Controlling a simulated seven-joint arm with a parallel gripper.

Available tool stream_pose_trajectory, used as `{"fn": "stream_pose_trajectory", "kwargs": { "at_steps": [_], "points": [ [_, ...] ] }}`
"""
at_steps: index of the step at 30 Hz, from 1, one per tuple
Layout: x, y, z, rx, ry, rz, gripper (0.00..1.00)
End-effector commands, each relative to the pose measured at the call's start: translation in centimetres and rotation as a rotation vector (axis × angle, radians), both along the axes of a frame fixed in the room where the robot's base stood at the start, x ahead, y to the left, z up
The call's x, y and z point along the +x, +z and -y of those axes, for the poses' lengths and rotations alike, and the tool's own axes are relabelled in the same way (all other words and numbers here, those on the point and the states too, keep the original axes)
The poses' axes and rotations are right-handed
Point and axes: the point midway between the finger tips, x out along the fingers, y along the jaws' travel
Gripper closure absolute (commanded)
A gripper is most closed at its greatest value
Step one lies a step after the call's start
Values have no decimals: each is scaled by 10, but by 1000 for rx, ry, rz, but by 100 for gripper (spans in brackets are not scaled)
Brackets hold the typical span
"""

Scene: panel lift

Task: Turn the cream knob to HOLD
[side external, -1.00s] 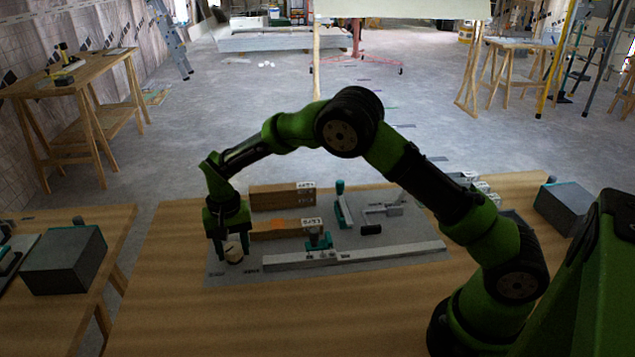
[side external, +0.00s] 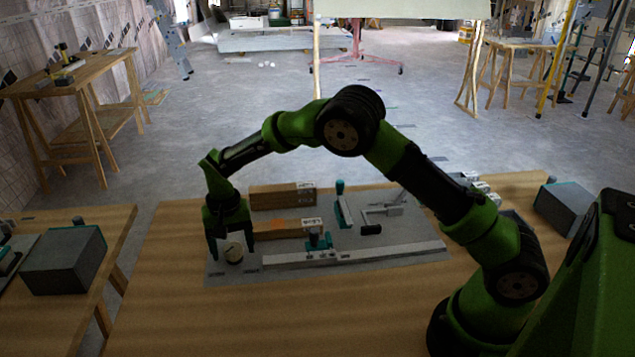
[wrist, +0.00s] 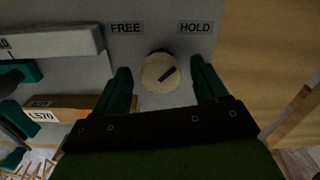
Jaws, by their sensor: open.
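The cream knob (wrist: 160,73) is round with a dark pointer line on its face. In the wrist view the line slants toward the upper right, toward the HOLD label (wrist: 195,27). The FREE label (wrist: 125,28) is at the upper left. My gripper (wrist: 164,78) is open, with one green finger on each side of the knob and visible gaps between. In the side external view my gripper (side external: 231,250) is low over the knob (side external: 233,254) at the panel's left end. The knob's base is partly hidden there.
The grey panel (side external: 300,276) lies on a wooden table (side external: 200,320). A long pale bar (side external: 370,254), wooden blocks (side external: 280,198) and teal clamps (side external: 318,240) stand right of my gripper. A dark box (side external: 65,260) is on the left table.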

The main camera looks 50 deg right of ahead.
Motion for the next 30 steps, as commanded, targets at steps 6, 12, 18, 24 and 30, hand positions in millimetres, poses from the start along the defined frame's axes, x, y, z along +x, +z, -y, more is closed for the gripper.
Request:
{"fn": "stream_pose_trajectory", "kwargs": {
  "at_steps": [6, 12, 18, 24, 30],
  "points": [
    [2, 38, 0, 1, 0, 8, 27],
    [1, 89, 0, 2, -1, 8, 27],
    [1, 132, 0, 0, 0, 6, 27],
    [1, 159, 0, 1, -1, 4, 27],
    [0, 166, 0, -1, -1, 3, 27]
  ]
}}
